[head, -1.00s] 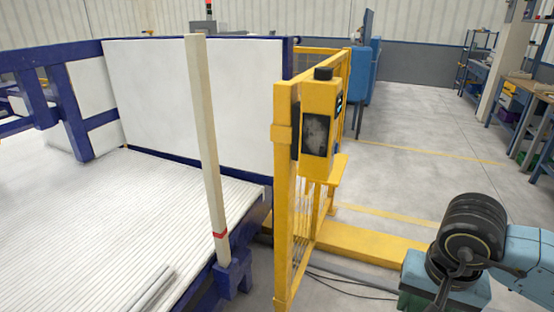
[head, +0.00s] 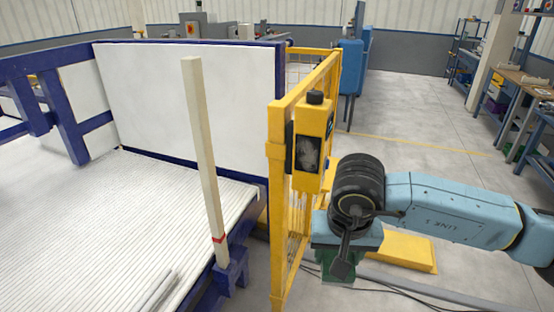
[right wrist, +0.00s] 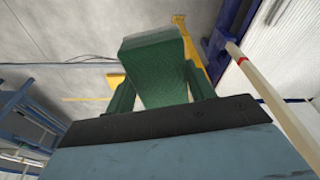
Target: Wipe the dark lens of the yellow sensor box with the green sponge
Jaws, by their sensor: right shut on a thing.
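The yellow sensor box (head: 326,125) is mounted on the yellow fence post, upper middle of the head view. Its dark lens (head: 309,153) faces the camera and has pale grey smudges. My right gripper (head: 338,268) is below and slightly right of the box, apart from it. In the right wrist view, my right gripper (right wrist: 158,88) is shut on the green sponge (right wrist: 155,68), which sits between its green fingers. In the head view the sponge is hard to tell from the fingers. My left gripper is not in view.
The yellow fence (head: 279,220) stands beside the box. A pale upright post (head: 204,150) with a red band rises at the corner of the blue-framed rack (head: 225,280) with white pipes. Cables lie on the floor below my right arm. Floor to the right is open.

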